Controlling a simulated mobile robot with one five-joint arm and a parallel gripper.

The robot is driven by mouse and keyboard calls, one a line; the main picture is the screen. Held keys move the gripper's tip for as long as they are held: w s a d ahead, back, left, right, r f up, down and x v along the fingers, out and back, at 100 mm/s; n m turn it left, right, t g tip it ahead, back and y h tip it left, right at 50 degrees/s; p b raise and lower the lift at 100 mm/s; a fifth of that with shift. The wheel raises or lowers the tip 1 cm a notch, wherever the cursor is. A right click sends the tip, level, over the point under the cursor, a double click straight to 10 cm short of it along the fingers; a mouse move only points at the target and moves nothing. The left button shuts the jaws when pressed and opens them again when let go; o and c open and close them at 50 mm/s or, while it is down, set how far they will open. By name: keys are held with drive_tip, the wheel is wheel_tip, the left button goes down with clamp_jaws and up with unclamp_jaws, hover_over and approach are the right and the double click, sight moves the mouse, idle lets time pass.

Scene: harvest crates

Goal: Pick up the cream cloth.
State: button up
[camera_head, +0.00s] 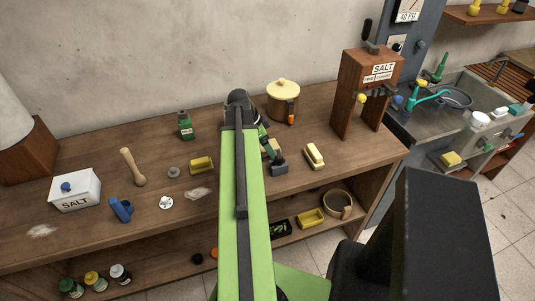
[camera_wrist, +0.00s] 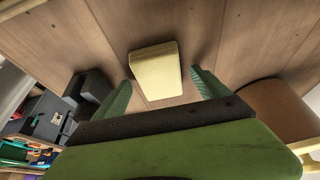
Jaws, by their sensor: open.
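A cream, block-shaped piece that looks like the folded cream cloth (camera_wrist: 155,68) lies flat on the wooden worktop in the wrist view. My gripper (camera_wrist: 161,84) is open, with one green finger on each side of the cloth's near end. The fingers look apart from it, and nothing is held. In the head view my gripper (camera_head: 267,146) is beside the green arm, over the worktop, and mostly hidden.
A dark block (camera_head: 279,168) and a brown pot with cream lid (camera_head: 283,103) flank the cloth. A yellow block (camera_head: 201,165) and a green bottle (camera_head: 185,126) stand left.

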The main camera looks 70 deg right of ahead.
drive_tip(key=shift+f, duration=0.2)
idle(0.3)
drive_tip(key=c, duration=1.6)
drive_tip(key=shift+r+p, duration=0.4)
drive_tip(key=shift+r, duration=0.2)
wheel_tip(320, 180, up, 4)
drive_tip(key=p, duration=0.4)
drive_tip(key=s+r+p, duration=0.2)
drive_tip(key=s, duration=0.2)
drive_tip(key=s+d+r+p, duration=0.1)
drive_tip(key=s+r+p, duration=0.1)
drive_tip(key=s, duration=0.1)
drive_tip(key=s+r+p, duration=0.2)
drive_tip(key=s, duration=0.2)
drive_tip(key=shift+s+d+r, duration=0.15)
drive_tip(key=shift+s+d, duration=0.15)
drive_tip(key=shift+d, duration=0.1)
